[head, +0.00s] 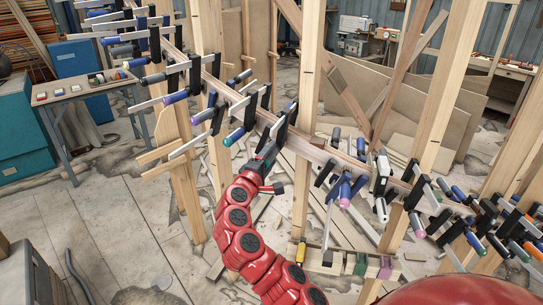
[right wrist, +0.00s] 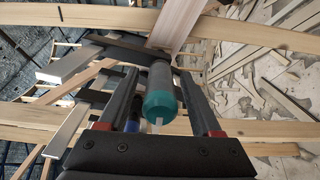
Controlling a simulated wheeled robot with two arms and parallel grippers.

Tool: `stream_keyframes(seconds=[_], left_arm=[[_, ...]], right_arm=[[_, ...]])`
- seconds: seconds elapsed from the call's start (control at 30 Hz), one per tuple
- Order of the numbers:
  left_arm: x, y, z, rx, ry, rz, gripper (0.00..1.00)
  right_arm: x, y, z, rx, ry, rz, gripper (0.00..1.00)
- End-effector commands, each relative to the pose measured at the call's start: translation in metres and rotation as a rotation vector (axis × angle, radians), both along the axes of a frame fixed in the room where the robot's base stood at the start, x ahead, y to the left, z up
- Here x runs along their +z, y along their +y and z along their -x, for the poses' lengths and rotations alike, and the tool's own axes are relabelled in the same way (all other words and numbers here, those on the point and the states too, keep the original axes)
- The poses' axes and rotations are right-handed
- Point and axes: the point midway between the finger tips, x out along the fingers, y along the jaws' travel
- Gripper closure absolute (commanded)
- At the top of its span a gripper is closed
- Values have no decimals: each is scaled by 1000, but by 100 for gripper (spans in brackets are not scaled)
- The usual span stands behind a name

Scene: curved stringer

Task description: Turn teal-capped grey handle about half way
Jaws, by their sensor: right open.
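In the right wrist view, a grey handle (right wrist: 161,76) with a teal cap (right wrist: 160,106) lies between the two fingers of my right gripper (right wrist: 157,84). The teal end faces the camera. Both fingers stand apart with a visible gap on each side of the handle, so the gripper is open around it. In the head view, my right gripper (head: 269,153) is at the curved wooden stringer (head: 313,152), beside a dark clamp; the handle there is mostly hidden by the gripper. My left gripper is not in view.
Several clamps with purple, blue and other coloured handle ends line the stringer on both sides of my gripper. Another teal-ended handle (head: 234,136) is close on the left. Upright wooden posts (head: 308,100) stand near the arm. A table (head: 85,92) stands at the left.

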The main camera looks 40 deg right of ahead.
Motion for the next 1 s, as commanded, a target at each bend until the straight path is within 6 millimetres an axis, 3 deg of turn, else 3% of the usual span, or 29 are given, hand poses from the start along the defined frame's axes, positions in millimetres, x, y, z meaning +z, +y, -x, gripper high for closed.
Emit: stream_keyframes(seconds=[0.53, 0.73, 1.0], left_arm=[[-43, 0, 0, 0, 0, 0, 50], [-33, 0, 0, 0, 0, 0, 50], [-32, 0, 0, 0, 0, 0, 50]], right_arm=[[-4, 112, 68, 12, -2, 3, 34], [0, 128, 77, 11, 1, 0, 34], [-1, 133, 84, 4, 1, 0, 34]])
